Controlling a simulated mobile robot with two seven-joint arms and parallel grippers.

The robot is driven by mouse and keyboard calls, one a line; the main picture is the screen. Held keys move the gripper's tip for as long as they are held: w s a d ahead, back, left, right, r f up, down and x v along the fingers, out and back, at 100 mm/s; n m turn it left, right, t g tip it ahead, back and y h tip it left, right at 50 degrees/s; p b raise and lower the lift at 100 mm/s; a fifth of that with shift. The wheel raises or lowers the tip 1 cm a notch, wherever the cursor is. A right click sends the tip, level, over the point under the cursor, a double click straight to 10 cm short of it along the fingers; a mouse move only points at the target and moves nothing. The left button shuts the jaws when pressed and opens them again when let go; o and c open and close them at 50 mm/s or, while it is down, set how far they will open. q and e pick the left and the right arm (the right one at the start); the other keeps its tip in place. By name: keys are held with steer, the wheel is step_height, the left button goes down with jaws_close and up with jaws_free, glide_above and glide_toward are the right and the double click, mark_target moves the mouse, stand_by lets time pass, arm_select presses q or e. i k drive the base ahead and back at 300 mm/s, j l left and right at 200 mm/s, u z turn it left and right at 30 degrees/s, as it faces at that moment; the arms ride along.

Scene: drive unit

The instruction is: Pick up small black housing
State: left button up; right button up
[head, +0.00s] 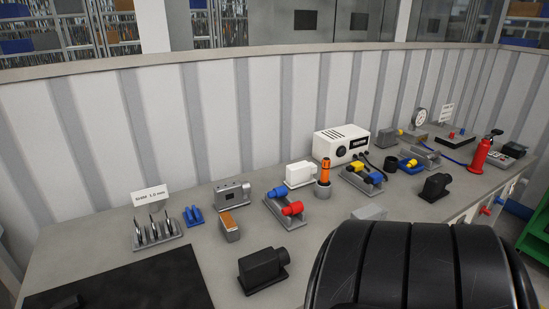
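A black housing (263,270) with a flat base stands at the front middle of the bench, to the right of the dark mat. A second black housing of similar shape (435,187) stands farther back on the right and looks smaller in the picture. I cannot tell from this view which of them is the smaller. Neither of my grippers is in view. A large black ribbed form covers the lower right and hides the bench behind it.
The grey bench (130,235) carries a dark mat (130,285) at front left. Near the housings are a brass-topped grey block (230,229), a grey fixture with blue and red parts (290,209) and a white tester box (341,144). A red extinguisher (480,156) stands at right.

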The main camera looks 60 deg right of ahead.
mark_target(433, 189)
steer(key=z, duration=3.25)
steer(key=i+l, duration=0.2)
steer(key=i, duration=0.2)
steer(key=i+l, duration=0.2)
steer(key=i, duration=0.2)
steer(key=i+l+z, duration=0.1)
steer(key=i+l, duration=0.15)
steer(key=i, duration=0.1)
